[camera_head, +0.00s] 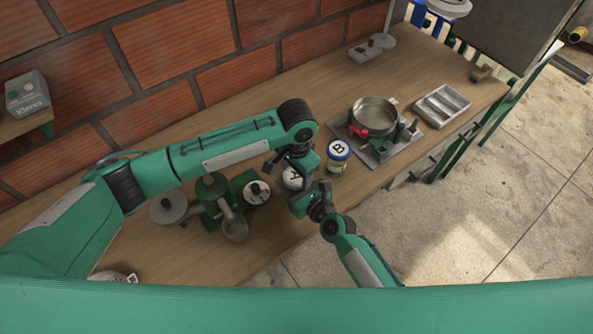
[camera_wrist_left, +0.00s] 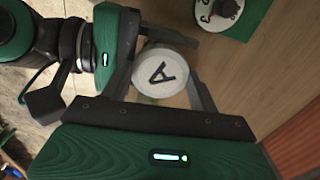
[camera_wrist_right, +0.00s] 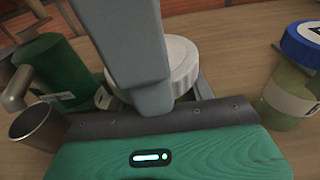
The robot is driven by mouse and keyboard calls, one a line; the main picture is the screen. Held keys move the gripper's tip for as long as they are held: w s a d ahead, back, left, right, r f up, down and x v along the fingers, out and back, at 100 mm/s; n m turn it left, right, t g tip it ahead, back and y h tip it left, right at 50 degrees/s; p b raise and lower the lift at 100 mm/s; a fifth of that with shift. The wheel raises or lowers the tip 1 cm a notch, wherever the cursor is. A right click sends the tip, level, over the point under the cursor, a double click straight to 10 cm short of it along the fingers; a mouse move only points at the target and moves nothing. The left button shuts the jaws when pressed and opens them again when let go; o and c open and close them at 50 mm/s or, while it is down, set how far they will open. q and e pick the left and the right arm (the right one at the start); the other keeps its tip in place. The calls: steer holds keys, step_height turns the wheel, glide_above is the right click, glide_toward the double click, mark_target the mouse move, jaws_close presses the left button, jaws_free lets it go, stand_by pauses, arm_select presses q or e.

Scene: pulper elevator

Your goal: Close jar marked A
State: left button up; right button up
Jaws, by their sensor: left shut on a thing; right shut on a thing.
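The jar marked A has a white lid with a black letter A (camera_wrist_left: 163,72), which shows partly between my two grippers in the head view (camera_head: 293,177). My left gripper (camera_wrist_left: 168,80) reaches down from above, its fingers on either side of the white lid. My right gripper (camera_head: 303,192) comes in low from the front and is shut on the jar below the lid. In the right wrist view, a grey finger of my left gripper crosses in front of the lid (camera_wrist_right: 183,60). The jar's body is mostly hidden, and I cannot tell how the lid is seated.
A jar marked B with a blue rim (camera_head: 337,158) stands close to the right. A green grinder with a metal cup (camera_head: 235,230) and a green box with a dial (camera_head: 256,192) stand to the left. A pan (camera_head: 374,115) and grey tray (camera_head: 441,105) are farther right.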

arm_select(q)
steer(key=shift+s+a+f, duration=0.15)
steer(key=shift+a+f, duration=0.05)
steer(key=shift+f, duration=0.6)
stand_by(0.5)
steer(key=shift+d+r, duration=0.2)
steer(key=shift+r, duration=0.1)
steer(key=shift+d+r, duration=0.4)
steer(key=shift+r, duration=0.05)
stand_by(0.9)
steer(key=shift+a+f, duration=0.15)
steer(key=shift+f, duration=0.4)
stand_by(0.4)
